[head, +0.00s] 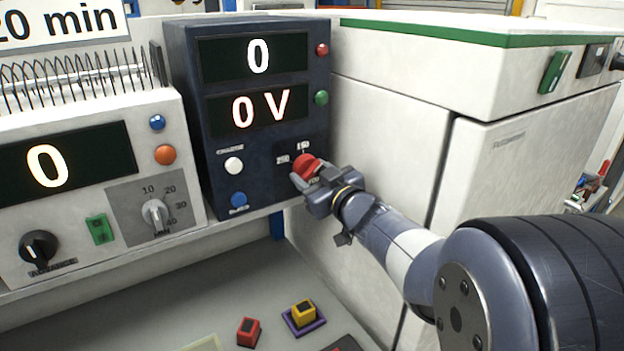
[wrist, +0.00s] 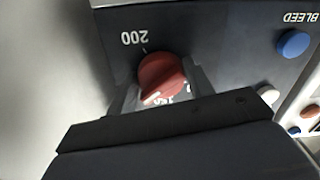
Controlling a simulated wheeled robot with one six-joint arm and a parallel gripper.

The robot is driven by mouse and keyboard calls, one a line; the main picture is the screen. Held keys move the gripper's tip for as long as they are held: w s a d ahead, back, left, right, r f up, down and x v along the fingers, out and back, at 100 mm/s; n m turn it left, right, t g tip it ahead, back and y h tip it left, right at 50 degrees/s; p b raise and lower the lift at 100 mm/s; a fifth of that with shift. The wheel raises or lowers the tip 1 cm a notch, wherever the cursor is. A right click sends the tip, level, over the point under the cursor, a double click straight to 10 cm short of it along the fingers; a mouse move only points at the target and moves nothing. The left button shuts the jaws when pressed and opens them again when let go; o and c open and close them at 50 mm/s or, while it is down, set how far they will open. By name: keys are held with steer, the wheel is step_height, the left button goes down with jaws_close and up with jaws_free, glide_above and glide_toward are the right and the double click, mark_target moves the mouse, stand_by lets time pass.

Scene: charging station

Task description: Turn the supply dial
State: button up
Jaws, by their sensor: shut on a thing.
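The supply dial (head: 306,164) is a red knob on the lower right of the dark blue power supply (head: 262,105). Number labels surround it; 250 and 150 can be read in the head view. In the wrist view the red dial (wrist: 160,75) shows a pale pointer mark and a 200 label beside it. My gripper (head: 312,178) is shut on the dial, with one finger on each side; it also shows in the wrist view (wrist: 158,88). The supply's two displays read 0 and 0 V. Part of the dial's label ring is hidden by my gripper.
A white CHARGE button (head: 234,165) and a blue BLEED button (head: 238,199) sit left of the dial. A white timer unit (head: 85,180) stands further left. A white cabinet (head: 390,130) is close on the right. Small red (head: 248,332) and yellow (head: 304,312) blocks lie below.

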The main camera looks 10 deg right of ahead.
steer(key=n+b, duration=0.2)
steer(key=n, duration=0.2)
steer(key=shift+d+f+n, duration=0.1)
steer(key=shift+f+n, duration=0.05)
steer(key=shift+n, duration=0.15)
steer(key=shift+r+n+b, duration=0.2)
steer(key=shift+n+b, duration=1.2)
steer(key=shift+n, duration=1.1)
steer(key=o, duration=1)
steer(key=shift+c, duration=0.2)
steer(key=shift+d+r, duration=0.1)
steer(key=v, duration=1)
steer(key=shift+s, duration=0.35)
